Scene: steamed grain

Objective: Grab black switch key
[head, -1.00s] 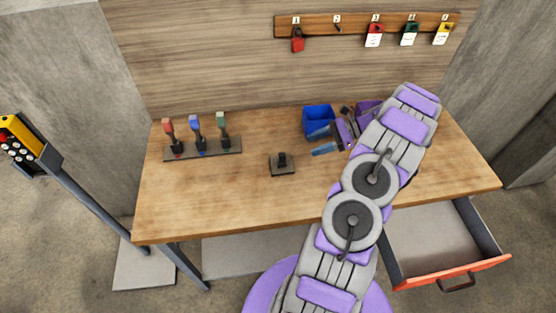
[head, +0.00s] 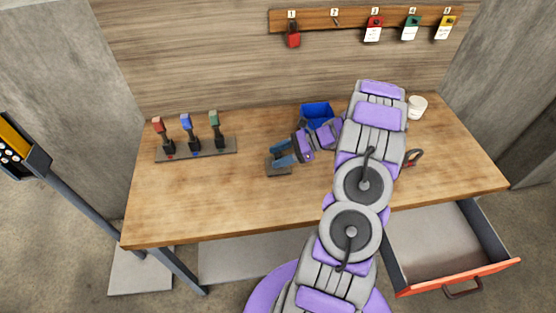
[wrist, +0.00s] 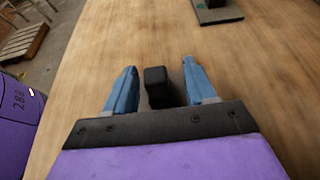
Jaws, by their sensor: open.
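The black switch key (wrist: 156,83) stands between the two blue fingers of my gripper (wrist: 160,72) in the wrist view, with a gap on each side. My gripper is open and holds nothing. In the head view my gripper (head: 281,154) reaches left over the table to the key's dark base plate (head: 277,169). The fingers mostly hide the key there.
Red, blue and green switch keys stand on a dark plate (head: 205,149) at the left. A blue bin (head: 315,112) lies behind my gripper, and a white cup (head: 417,107) at the back right. An open drawer (head: 440,243) juts out front right. The table's front left is clear.

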